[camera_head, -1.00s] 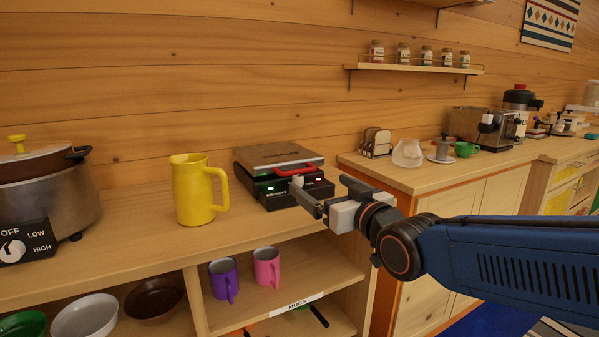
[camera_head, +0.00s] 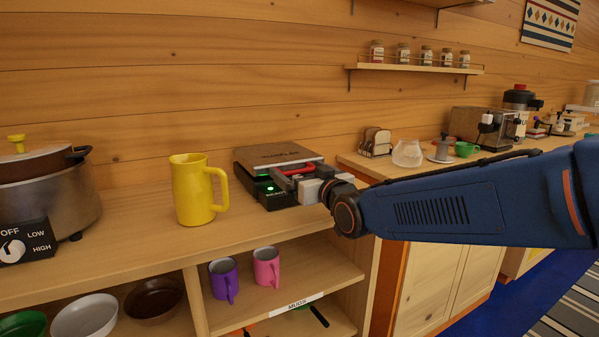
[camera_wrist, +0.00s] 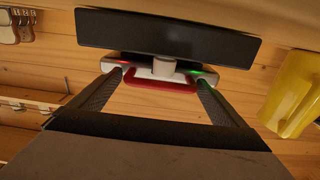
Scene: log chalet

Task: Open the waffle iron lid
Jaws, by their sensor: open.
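The waffle iron (camera_head: 282,200) stands on the wooden counter, dark, with a brown-grey lid (camera_head: 275,153) that lies shut. Its red handle (camera_head: 299,170) is at the front, partly hidden by my gripper (camera_head: 293,184). In the wrist view the red handle (camera_wrist: 160,86) shows across the space between the two dark fingers of my gripper (camera_wrist: 162,76). The fingers are apart, one on each side of the handle. A pale knob (camera_wrist: 163,67) sits between a red and a green light. I cannot tell whether the fingers touch the handle.
A yellow pitcher (camera_head: 193,190) stands close to the left of the waffle iron. A slow cooker (camera_head: 45,195) is farther left. A toast rack (camera_head: 376,142) and glass jar (camera_head: 407,153) stand on the counter to the right. Mugs (camera_head: 224,279) sit on the shelf below.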

